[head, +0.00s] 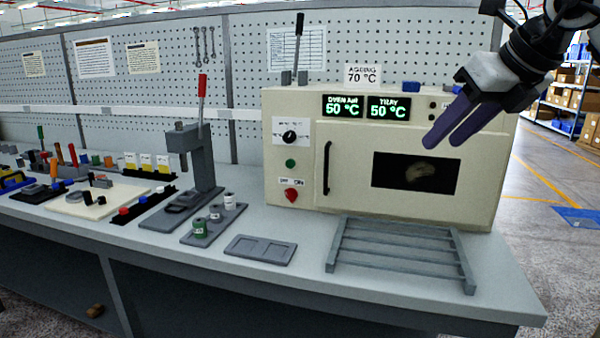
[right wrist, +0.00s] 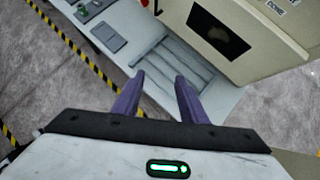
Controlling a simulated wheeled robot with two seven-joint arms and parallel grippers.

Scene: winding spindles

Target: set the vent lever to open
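The vent lever (head: 298,45) is most likely the dark-handled lever on top of the cream oven (head: 290,210), at its left end. It stands nearly upright, leaning slightly right, between two small grey blocks. Its markings are too small to read. My right gripper (head: 440,142) hangs in front of the oven's upper right, well to the right of the lever. Its purple fingers are apart and empty, as the right wrist view (right wrist: 160,80) also shows. The lever is not visible in the right wrist view. My left gripper is not in view.
A grey slatted rack (head: 400,250) lies before the oven door. Left of it are a flat grey tray (head: 260,250), several small spools and a red-handled press (head: 197,150). A sign (head: 363,74) and a blue block (head: 411,87) are on the oven top. A pegboard stands behind.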

